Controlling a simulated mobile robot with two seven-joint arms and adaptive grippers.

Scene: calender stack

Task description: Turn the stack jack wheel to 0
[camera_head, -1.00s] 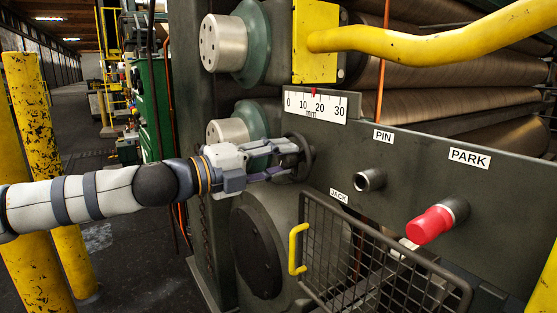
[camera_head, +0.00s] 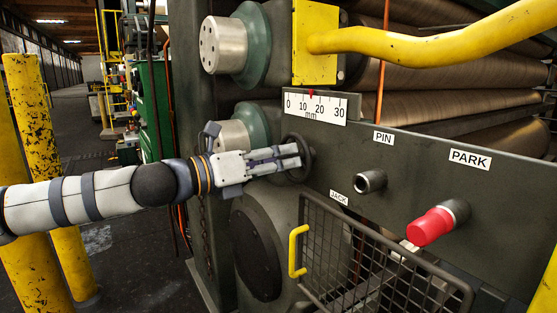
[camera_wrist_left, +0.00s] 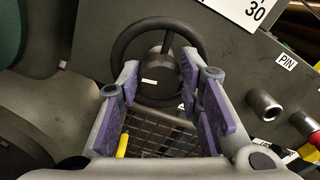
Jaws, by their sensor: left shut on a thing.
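The jack wheel (camera_head: 309,163) is a small dark handwheel on the grey machine panel, partly hidden by my left gripper in the head view. Its round rim shows in the left wrist view (camera_wrist_left: 158,22). My left gripper (camera_head: 297,156) is at the wheel, its purple-padded fingers (camera_wrist_left: 160,68) on either side of the wheel's lower middle, shut on it. The exact contact is hard to see. The millimetre scale (camera_head: 327,107) above runs from 0 to 30. Its red pointer (camera_head: 310,93) stands between 10 and 20, nearer 10. My right gripper is not in view.
A PIN socket (camera_head: 370,181) and a red PARK knob (camera_head: 431,226) stick out right of the wheel. A wire-mesh guard (camera_head: 375,268) with a yellow handle (camera_head: 297,250) is below. A yellow bar (camera_head: 430,45) crosses above. Yellow posts (camera_head: 30,150) stand at the left.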

